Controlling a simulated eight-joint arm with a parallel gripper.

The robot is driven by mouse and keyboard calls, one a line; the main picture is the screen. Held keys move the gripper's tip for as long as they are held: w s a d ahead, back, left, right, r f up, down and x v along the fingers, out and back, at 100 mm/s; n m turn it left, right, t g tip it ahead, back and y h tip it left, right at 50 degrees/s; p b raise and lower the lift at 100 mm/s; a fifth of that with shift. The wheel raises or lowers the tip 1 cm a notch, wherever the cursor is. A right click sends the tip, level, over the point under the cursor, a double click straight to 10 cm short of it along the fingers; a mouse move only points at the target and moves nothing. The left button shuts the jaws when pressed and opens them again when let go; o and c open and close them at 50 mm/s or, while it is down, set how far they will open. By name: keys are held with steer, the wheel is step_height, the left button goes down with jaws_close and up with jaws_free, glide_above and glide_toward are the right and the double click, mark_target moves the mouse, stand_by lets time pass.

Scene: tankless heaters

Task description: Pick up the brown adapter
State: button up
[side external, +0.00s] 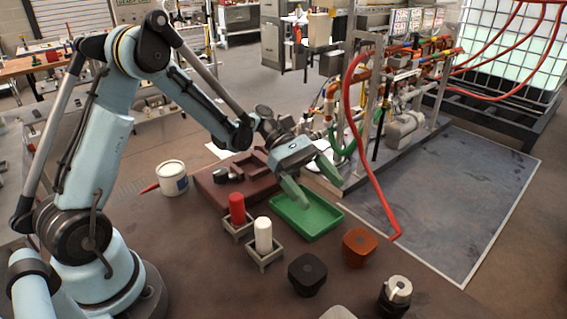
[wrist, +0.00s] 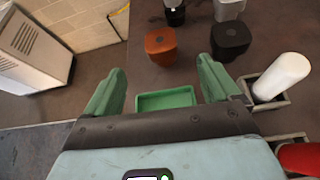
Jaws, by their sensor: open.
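The brown adapter (side external: 360,246) is an orange-brown block with rounded corners, standing on the dark table to the right of the green tray. It also shows in the wrist view (wrist: 160,45), beyond my fingers and roughly between them. My gripper (side external: 318,186) is open and empty, with its green fingers above the green tray (side external: 321,224). The brown adapter is apart from the gripper, nearer the side camera. In the wrist view the two fingers (wrist: 162,75) are spread wide, with part of the tray between them.
A black adapter (side external: 307,274) stands left of the brown one. A dark cylinder with a silver top (side external: 396,295) stands at the front right. White (side external: 263,234) and red (side external: 237,208) cylinders sit in square holders. A red hose (side external: 372,172) hangs behind the brown adapter.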

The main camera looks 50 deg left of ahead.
glide_toward(361, 241)
steer(key=shift+s+d+f+n+h, duration=0.1)
steer(key=shift+d+f+n+h, duration=0.1)
steer(key=shift+d+f, duration=0.3)
steer(key=shift+d+f+n+h, duration=0.1)
steer(key=shift+d+f+h, duration=0.15)
steer(key=shift+d, duration=0.5)
steer(key=shift+x, duration=2.7)
steer(key=shift+f, duration=0.2)
steer(key=shift+a, duration=0.1)
steer(key=c, duration=1.4)
steer(key=shift+c, duration=0.2)
steer(key=shift+r, duration=0.1)
